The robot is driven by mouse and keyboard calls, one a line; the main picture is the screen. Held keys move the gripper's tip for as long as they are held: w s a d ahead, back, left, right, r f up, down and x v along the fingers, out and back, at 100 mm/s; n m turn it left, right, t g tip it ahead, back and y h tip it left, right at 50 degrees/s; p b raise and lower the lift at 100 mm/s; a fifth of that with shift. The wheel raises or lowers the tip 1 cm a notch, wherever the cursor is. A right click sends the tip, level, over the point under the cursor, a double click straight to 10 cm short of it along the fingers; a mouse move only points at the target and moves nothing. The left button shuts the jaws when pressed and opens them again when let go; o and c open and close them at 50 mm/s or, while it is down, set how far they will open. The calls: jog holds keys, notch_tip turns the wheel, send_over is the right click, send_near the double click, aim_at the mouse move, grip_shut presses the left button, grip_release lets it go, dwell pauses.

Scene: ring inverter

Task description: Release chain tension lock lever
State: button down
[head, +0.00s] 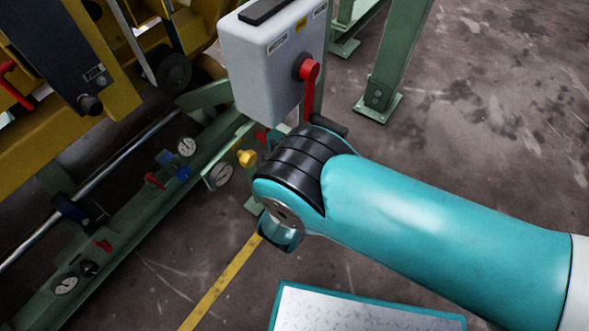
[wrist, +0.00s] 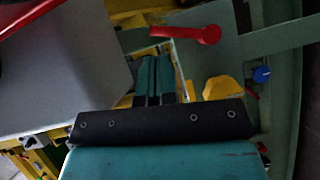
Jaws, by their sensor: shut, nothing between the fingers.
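In the wrist view, a red lever (wrist: 185,33) with a rounded end lies across the green frame, just beyond my gripper (wrist: 153,75). My gripper's two teal fingers are together and empty, with a visible gap to the lever in the picture; depth is hard to judge. In the head view a small red part (head: 262,136) shows beside the grey box, perhaps the same lever. There my arm hides the gripper. Another red handle (head: 309,85) hangs on the grey box's front. No label tells which one is the chain tension lock lever.
The grey box (head: 268,60) stands close to my wrist and fills the wrist view's left side. A yellow knob (wrist: 222,88) and a blue knob (wrist: 262,74) sit right of the fingers. Gauges (head: 186,147) line the green rail.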

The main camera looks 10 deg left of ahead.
jog(key=p+v, duration=1.3)
jog(key=p, duration=0.7)
jog(key=shift+s+d+p, duration=0.3)
jog(key=shift+p, duration=0.1)
